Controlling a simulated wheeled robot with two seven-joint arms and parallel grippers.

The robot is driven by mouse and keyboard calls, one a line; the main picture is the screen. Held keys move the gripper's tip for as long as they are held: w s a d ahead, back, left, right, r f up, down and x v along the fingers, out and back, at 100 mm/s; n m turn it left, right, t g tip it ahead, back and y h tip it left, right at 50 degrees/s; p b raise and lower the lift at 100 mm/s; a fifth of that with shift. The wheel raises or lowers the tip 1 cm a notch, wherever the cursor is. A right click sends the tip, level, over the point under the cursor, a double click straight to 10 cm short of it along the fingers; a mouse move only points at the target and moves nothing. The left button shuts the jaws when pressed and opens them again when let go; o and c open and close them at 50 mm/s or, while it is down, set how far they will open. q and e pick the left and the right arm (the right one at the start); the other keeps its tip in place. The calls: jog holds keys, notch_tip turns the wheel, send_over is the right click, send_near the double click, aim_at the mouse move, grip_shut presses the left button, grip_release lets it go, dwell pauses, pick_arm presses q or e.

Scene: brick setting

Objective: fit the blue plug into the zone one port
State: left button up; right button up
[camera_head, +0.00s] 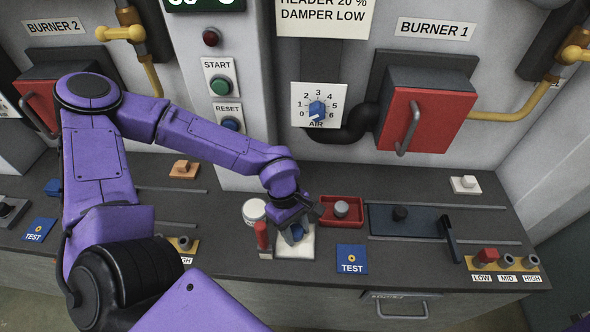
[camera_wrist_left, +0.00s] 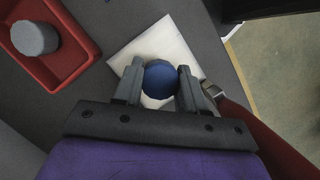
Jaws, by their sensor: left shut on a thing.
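My left gripper (camera_head: 296,220) is shut on a blue round-topped piece, which I take to be the blue plug (camera_head: 297,233). The plug (camera_wrist_left: 160,76) shows between the two grey fingers in the left wrist view. It is over a white square plate (camera_head: 296,249), which also shows in the wrist view (camera_wrist_left: 140,52). I cannot tell whether it touches the plate. No port labelled zone one is readable. My right gripper is not in view.
A red-handled part (camera_head: 262,236) stands close left of the gripper. A red tray with a grey knob (camera_head: 341,223) is close right, and a white round container (camera_head: 254,211) is behind. A blue TEST plate (camera_head: 352,259) lies to the right. A dark slotted panel (camera_head: 400,232) lies beyond.

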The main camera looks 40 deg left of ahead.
pick_arm(q)
jog(key=shift+r+p, duration=0.1)
jog(key=shift+p, duration=0.25)
jog(key=shift+f, duration=0.2)
jog(key=shift+f+b, duration=0.7)
jog(key=shift+f, duration=0.1)
jog(key=shift+r, duration=0.1)
jog(key=shift+r+p, duration=0.7)
jog(key=shift+p, duration=0.3)
